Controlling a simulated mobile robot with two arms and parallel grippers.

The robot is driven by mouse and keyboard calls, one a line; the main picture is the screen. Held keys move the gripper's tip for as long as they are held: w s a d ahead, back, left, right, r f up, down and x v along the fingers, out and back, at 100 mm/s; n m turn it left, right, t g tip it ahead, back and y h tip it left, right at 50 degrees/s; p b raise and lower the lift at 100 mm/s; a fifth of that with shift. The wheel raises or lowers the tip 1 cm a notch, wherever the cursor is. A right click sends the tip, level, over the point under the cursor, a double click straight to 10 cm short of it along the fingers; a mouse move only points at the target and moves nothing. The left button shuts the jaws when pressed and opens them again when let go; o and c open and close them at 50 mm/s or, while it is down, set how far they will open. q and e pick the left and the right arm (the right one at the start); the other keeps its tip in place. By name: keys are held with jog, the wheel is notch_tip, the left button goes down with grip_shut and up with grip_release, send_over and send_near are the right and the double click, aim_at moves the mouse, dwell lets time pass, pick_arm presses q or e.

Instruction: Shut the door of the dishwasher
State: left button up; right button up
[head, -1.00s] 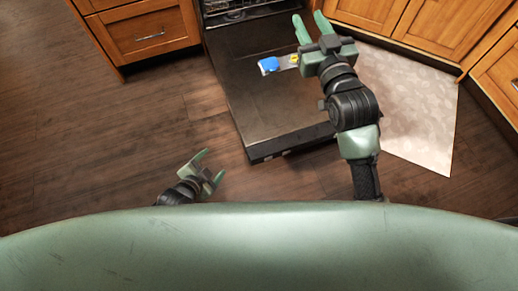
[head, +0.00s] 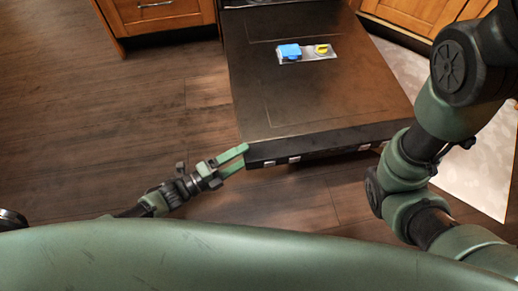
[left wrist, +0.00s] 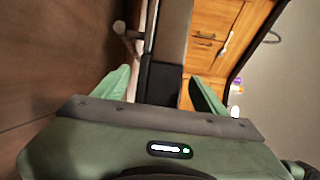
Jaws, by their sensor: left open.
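The dishwasher door (head: 310,105) is folded down and lies open, its dark inner face up. My left gripper (head: 246,155) is open at the door's near left corner, one fingertip above the other. In the left wrist view the door's edge (left wrist: 162,85) shows between the two spread fingers (left wrist: 159,73). I cannot tell whether the fingers touch it. My right arm crosses the right side of the head view, and its gripper is out of the picture.
A blue and yellow dispenser (head: 307,53) sits on the door's inner face. Wooden cabinets (head: 160,14) stand on both sides of the dishwasher. A pale mat (head: 478,165) lies right of the door. The wooden floor (head: 100,130) at left is clear.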

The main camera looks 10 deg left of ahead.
aim_at(256, 149)
pick_arm(q)
jog(key=b+x, duration=0.1)
jog(key=x, duration=0.3)
jog(key=shift+d+f+b, duration=0.1)
jog(key=shift+b, duration=0.3)
jog(key=shift+w+d, duration=0.5)
grip_shut()
